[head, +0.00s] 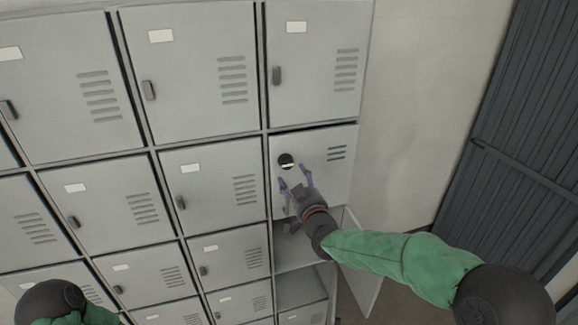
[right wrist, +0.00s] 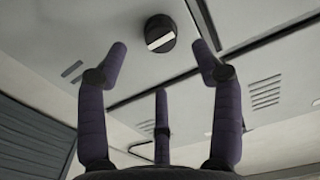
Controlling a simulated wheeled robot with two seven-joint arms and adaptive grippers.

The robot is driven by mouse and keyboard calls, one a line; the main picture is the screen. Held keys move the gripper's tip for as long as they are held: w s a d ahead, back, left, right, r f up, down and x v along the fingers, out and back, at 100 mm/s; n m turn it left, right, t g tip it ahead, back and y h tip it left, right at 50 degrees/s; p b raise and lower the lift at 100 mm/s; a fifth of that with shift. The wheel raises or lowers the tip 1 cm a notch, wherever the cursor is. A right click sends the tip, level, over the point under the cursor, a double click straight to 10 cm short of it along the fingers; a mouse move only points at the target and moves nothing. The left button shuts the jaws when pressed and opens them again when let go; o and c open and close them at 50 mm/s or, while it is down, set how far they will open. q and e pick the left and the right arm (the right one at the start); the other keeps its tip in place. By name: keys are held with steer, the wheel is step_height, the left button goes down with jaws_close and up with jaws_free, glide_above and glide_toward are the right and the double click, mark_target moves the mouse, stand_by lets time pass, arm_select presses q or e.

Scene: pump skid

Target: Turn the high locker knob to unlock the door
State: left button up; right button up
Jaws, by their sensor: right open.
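The round black locker knob (head: 286,161) with a pale bar across its face sits on a shut grey locker door (head: 327,173) in the right column. In the right wrist view the knob (right wrist: 160,33) is ahead, beyond the fingertips and between them. My right gripper (head: 293,178) is just below the knob in the head view, its purple fingers spread and empty. The fingers also show apart in the right wrist view (right wrist: 160,62), and none is seen touching the knob. My left gripper is out of view; only part of my left arm shows at the bottom left.
Grey lockers with vents and small handles fill the left and middle. Below the knob's door is an open compartment (head: 299,252) with its door (head: 360,275) swung out under my right arm. A dark corrugated panel (head: 525,140) stands at the right.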

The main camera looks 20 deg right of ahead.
mark_target(288, 166)
steer(key=shift+w+a+p, duration=0.1)
steer(key=shift+w+p, duration=0.7)
steer(key=shift+w, duration=2.55)
